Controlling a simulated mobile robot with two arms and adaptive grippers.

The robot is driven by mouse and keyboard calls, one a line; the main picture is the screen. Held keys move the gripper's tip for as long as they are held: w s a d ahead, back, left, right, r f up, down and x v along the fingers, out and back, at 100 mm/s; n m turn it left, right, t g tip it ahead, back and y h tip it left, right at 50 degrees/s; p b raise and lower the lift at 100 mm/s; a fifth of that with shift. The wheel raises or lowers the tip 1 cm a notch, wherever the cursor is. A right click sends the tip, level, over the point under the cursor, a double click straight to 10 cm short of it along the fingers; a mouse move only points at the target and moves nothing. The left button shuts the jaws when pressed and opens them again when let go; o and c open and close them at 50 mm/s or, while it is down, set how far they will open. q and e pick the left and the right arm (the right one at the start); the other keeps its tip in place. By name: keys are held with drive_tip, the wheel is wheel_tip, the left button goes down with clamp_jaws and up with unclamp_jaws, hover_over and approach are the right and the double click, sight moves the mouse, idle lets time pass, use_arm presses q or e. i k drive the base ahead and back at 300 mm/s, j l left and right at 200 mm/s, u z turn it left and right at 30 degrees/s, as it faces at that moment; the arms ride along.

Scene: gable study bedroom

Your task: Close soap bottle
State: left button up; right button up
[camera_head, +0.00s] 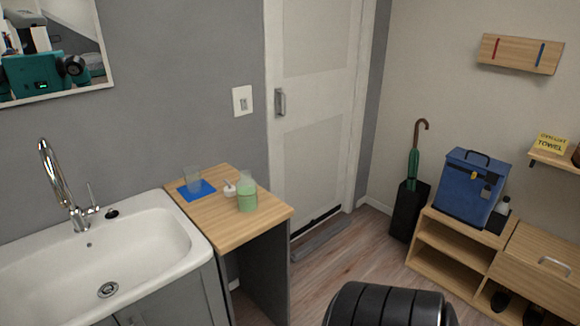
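A clear soap bottle (247,194) with green liquid stands upright on the small wooden table (250,230) to the right of the sink. Its neck looks open, with no cap seen on it. A small white piece (230,189), perhaps the bottle's pump top or cap, sits on the table just left of the bottle, apart from or close against it; I cannot tell which. Neither of my grippers is in view.
A clear glass (192,178) stands on a blue mat (203,194) at the table's back left. The white sink (150,250) with a tall tap (52,185) adjoins the table. The table's front is bare. A closed door (315,130) and a low wooden cabinet (455,240) stand right.

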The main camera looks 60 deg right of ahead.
sight(245, 187)
drive_tip(key=z, duration=1.7)
